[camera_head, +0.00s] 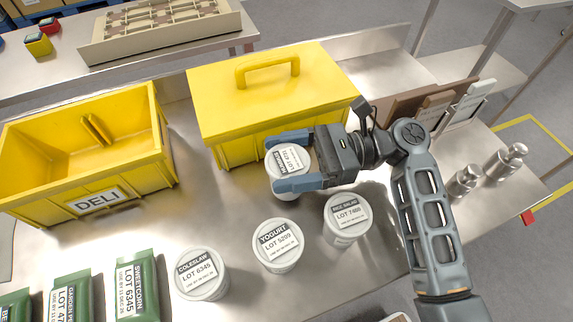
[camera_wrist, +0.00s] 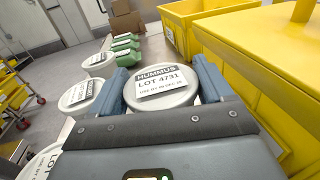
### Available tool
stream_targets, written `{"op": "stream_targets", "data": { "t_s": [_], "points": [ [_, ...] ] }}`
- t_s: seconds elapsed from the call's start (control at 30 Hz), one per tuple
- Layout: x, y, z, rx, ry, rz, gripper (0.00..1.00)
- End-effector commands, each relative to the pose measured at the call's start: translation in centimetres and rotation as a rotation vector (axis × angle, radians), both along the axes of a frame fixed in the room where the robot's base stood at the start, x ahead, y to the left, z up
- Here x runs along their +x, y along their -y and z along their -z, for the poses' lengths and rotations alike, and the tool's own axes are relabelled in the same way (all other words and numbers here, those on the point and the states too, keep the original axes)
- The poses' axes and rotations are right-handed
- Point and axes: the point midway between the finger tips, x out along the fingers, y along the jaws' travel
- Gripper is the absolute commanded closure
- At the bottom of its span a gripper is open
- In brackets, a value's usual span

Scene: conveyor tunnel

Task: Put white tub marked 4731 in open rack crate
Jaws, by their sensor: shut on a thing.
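The white tub marked Hummus Lot 4731 (camera_head: 289,160) is between the blue fingers of my gripper (camera_head: 291,163), which is shut on it. The wrist view also shows the tub (camera_wrist: 160,85) with its label readable, between the fingers of my gripper (camera_wrist: 160,90). I cannot tell whether the tub touches the table. The open yellow crate marked DELI (camera_head: 60,198) stands at the left, with an object like a yellow handle inside. A second yellow crate with a closed, handled lid (camera_head: 225,92) stands just behind my gripper.
Three other white tubs stand in front: Coleslaw (camera_head: 202,274), Yogurt (camera_head: 278,246) and Rice Salad (camera_head: 347,219). Green packs (camera_head: 137,285) lie at the front left. Bare steel table (camera_head: 200,215) lies between the DELI crate and the tubs.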

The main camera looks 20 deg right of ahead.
Motion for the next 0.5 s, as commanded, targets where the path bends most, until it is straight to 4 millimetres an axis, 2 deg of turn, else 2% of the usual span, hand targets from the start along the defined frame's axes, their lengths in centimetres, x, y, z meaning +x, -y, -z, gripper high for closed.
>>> {"op": "stream_targets", "data": {
  "t_s": [0.13, 0.5],
  "points": [
    [0.0, 0.0, 1.9, 0.001, -0.002, 0.000, 0.92],
    [0.0, 0.0, 2.3, 0.000, 0.000, 0.000, 0.92]
  ]
}}
